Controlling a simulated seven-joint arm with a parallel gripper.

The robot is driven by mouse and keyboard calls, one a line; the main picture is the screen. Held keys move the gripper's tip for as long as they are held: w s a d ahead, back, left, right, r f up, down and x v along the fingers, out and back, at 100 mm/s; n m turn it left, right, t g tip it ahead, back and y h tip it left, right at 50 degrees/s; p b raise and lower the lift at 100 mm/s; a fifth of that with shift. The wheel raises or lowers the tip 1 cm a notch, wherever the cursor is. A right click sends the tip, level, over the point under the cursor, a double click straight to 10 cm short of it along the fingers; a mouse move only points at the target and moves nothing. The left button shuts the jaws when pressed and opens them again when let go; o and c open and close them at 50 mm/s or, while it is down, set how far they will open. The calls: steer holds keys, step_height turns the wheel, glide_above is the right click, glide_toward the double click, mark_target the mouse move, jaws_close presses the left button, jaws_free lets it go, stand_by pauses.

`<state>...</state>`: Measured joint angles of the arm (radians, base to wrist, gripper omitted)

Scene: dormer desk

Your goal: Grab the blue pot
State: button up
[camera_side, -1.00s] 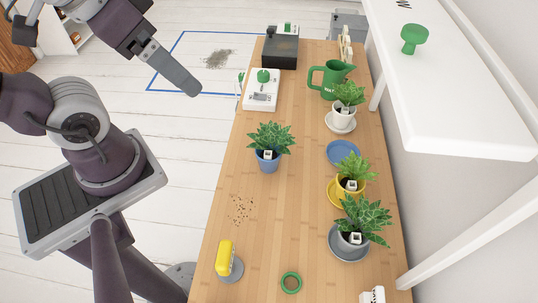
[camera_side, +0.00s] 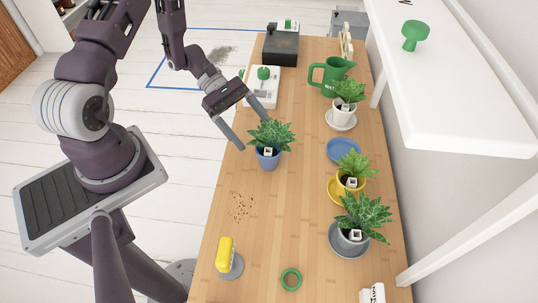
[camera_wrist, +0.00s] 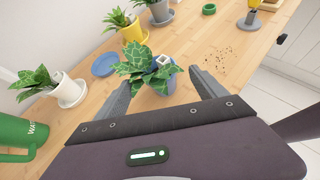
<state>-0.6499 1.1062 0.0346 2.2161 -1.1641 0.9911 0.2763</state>
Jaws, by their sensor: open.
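The blue pot (camera_side: 268,161) holds a leafy green plant and stands upright on the wooden desk, near its left edge. A small white tag sits in the pot. My gripper (camera_side: 256,134) is open, with its two fingers apart, just behind and to the left of the pot in the side view. In the wrist view the blue pot (camera_wrist: 163,84) and its leaves lie between and just beyond the two open fingertips (camera_wrist: 158,82). Part of the pot is hidden by leaves there. I cannot tell whether a finger touches the leaves.
A blue saucer (camera_side: 341,150), white pot (camera_side: 341,117), yellow pot (camera_side: 350,182) and grey pot (camera_side: 350,240) line the right side. A green watering can (camera_side: 331,76) and white scale (camera_side: 262,88) stand farther back. Scattered crumbs (camera_side: 240,206) lie in front. Mid-desk is clear.

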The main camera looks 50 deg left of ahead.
mark_target(269, 154)
steer(key=f, duration=0.1)
steer(key=f+n, duration=0.1)
steer(key=shift+s+f+t, duration=0.2)
steer(key=shift+f+t, duration=0.1)
steer(key=shift+f, duration=0.1)
steer(key=x, duration=0.6)
steer(key=shift+w+d, duration=0.3)
steer(key=shift+d, duration=0.05)
steer(key=shift+r, duration=0.1)
steer(key=c, duration=1.6)
